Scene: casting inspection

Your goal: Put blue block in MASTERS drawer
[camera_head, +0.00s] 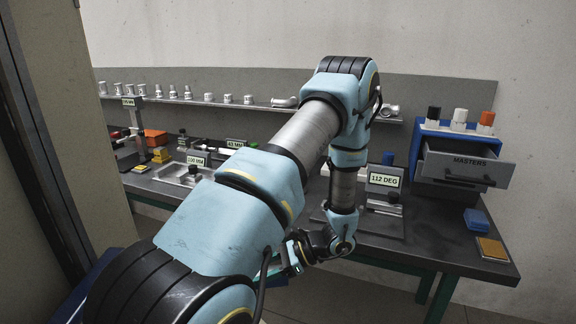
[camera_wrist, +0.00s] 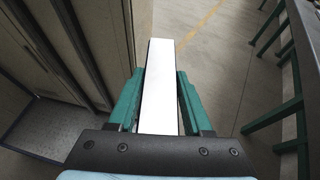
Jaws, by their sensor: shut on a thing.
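The blue block (camera_head: 478,220) lies on the right end of the dark bench, below the drawer cabinet. The MASTERS drawer (camera_head: 470,171) is pulled out of its blue cabinet (camera_head: 419,137) at the right. My gripper (camera_wrist: 160,78) has green fingers shut on a long white bar (camera_wrist: 159,100) in the wrist view. The wrist view shows floor below the bar. In the head view my gripper (camera_head: 289,260) is low in front of the bench, partly hidden by my arm, apart from the blue block. The drawer's inside is mostly hidden.
A yellow-orange block (camera_head: 492,248) lies near the bench's right front corner. Black, white and orange pieces (camera_head: 459,119) stand on the cabinet. A "112 DEG" sign (camera_head: 384,180) stands left of the drawer. A shelf (camera_head: 240,104) of metal castings runs along the wall.

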